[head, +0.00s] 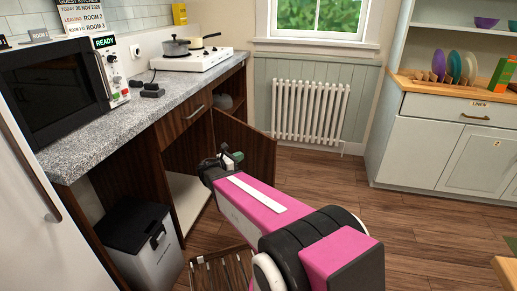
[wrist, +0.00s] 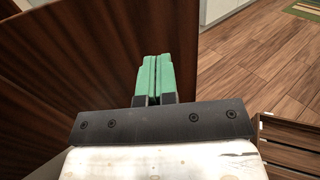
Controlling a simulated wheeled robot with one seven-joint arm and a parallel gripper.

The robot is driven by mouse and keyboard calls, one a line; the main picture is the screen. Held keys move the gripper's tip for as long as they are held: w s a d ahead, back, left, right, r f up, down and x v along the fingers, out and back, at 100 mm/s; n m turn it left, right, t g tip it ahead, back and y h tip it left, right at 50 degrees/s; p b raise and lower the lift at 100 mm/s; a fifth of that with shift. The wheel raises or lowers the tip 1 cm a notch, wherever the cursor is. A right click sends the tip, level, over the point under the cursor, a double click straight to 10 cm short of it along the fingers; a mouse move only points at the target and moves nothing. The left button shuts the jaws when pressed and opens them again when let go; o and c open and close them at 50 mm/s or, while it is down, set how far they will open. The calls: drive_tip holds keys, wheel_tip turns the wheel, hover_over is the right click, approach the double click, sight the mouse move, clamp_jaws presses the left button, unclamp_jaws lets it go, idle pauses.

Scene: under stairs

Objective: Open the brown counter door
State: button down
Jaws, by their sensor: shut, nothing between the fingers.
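The brown counter door (head: 255,145) is a dark wood panel that stands swung out from the counter front, ajar, with the cupboard interior (head: 226,88) showing above and behind it. In the wrist view a large dark wood panel (wrist: 85,40) fills the left side. My gripper (head: 236,157) is in front of the door in the head view. In the wrist view its green fingers (wrist: 153,58) are together with nothing between them. Whether they touch the panel I cannot tell. My arm hides the lower part of the door.
A drawer with a metal handle (head: 194,112) sits under the granite counter (head: 110,128). A bin (head: 143,245) stands below, left. A slatted wooden crate (head: 215,272) lies on the floor near my arm. Wood floor (head: 330,185) is clear toward the radiator (head: 310,110) and white cabinet (head: 425,145).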

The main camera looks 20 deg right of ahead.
sight(264, 144)
drive_tip(key=x, duration=1.3)
drive_tip(key=shift+w+a+r, duration=0.1)
drive_tip(key=shift+w+d, duration=0.15)
drive_tip(key=shift+d, duration=0.3)
